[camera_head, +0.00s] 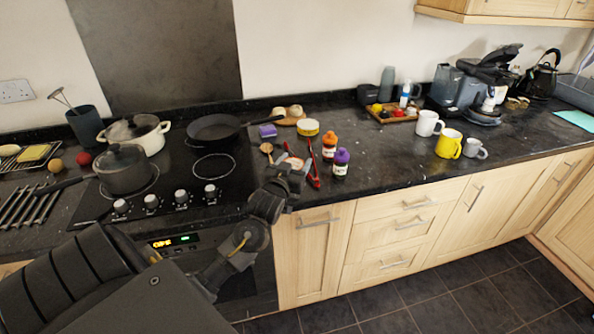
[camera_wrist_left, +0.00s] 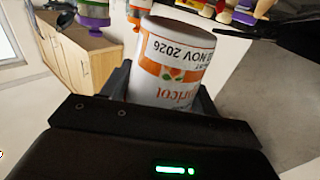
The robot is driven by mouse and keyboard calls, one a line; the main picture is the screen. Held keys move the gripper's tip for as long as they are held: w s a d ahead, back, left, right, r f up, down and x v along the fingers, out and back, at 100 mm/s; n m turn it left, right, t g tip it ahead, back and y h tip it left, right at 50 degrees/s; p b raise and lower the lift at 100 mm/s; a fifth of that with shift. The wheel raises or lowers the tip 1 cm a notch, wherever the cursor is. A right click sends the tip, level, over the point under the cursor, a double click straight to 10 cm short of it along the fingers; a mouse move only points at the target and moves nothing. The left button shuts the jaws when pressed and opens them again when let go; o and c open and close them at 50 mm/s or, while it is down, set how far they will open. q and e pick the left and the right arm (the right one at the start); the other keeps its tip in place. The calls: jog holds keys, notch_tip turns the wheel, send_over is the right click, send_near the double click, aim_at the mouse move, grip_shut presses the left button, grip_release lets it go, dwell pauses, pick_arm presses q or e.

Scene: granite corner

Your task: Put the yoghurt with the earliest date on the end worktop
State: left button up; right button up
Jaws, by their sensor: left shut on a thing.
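My left gripper (camera_head: 292,170) is shut on a white yoghurt pot with orange print (camera_wrist_left: 172,62), held in front of the hob side of the counter. In the left wrist view the pot appears upside down; its date label reads NOV 2026, with the day not fully legible, and the fruit word looks like apricot. In the head view the pot is mostly hidden by the gripper. A white container with an orange top (camera_head: 329,146) and one with a purple top (camera_head: 341,162) stand on the dark worktop (camera_head: 400,165) just right of the gripper. My right gripper is not in view.
Red tongs (camera_head: 313,166) and a wooden spoon (camera_head: 267,150) lie near the gripper. Pots and a frying pan (camera_head: 214,127) stand on the hob at left. Mugs, including a yellow one (camera_head: 448,144), stand at right. Worktop front is clear between the purple-topped container and mugs.

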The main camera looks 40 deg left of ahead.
pick_arm(q)
jog(key=shift+w+f, duration=0.6)
jog(key=shift+f, duration=0.05)
jog(key=shift+f+p, duration=0.55)
jog(key=shift+f, duration=1)
jog(key=o, duration=1.1)
jog(key=shift+f, duration=0.1)
jog(key=shift+c, duration=0.2)
